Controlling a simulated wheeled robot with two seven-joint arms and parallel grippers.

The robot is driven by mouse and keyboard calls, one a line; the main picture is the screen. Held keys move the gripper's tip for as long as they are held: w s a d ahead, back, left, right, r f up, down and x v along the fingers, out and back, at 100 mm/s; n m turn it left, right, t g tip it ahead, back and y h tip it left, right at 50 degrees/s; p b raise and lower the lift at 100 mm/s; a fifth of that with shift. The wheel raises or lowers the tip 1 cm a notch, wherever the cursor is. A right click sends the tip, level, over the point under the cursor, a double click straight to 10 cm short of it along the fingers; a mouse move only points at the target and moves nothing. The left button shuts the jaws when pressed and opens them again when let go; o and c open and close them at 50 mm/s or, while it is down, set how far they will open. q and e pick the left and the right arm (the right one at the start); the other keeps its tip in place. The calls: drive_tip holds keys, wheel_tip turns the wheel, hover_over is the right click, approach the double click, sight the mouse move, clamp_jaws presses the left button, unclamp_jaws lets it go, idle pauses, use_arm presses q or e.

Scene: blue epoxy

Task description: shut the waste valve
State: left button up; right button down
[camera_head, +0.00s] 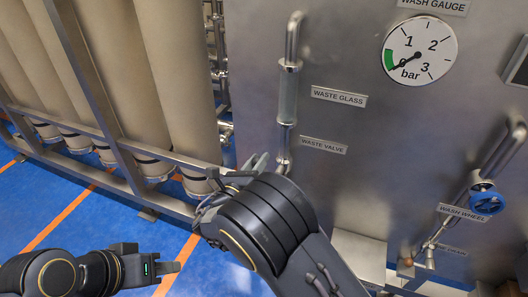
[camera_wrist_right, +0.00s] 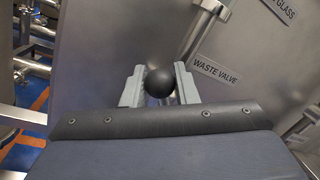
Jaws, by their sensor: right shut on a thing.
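The label "WASTE VALVE" (camera_head: 323,146) is on the steel panel, below the clear waste glass (camera_head: 287,97) and beside its pipe. In the right wrist view, a round black knob (camera_wrist_right: 159,81) sits between the two grey fingers of my right gripper (camera_wrist_right: 157,90), which is shut on it. The label also shows there, just right of the fingers. The valve's stem and body behind the knob are hidden. In the head view my right wrist covers most of the valve. My left gripper (camera_head: 170,268) is low at the left, away from the panel; its jaw gap is unclear.
The wash gauge (camera_head: 420,50) is at the upper right, its needle near the green zone. A blue wash wheel (camera_head: 487,203) is at the right. Tall beige cylinders (camera_head: 140,80) stand in a steel frame at the left. Blue floor (camera_head: 75,225) with orange lines lies in front.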

wheel_tip(320, 180, down, 6)
drive_tip(key=a+n+t+y+p, duration=0.1)
drive_tip(key=a+n+y+p, duration=0.1)
drive_tip(key=n, duration=1)
drive_tip(key=shift+w+a+f+t+p, duration=0.2)
drive_tip(key=shift+w+a+t+p, duration=0.1)
drive_tip(key=shift+w+a+p, duration=0.2)
drive_tip(key=shift+f, duration=0.1)
drive_tip(key=c, duration=1.2)
unclamp_jaws()
drive_tip(key=shift+b+v, duration=0.6)
drive_tip(key=shift+v, duration=3.35)
drive_tip(key=shift+d, duration=0.1)
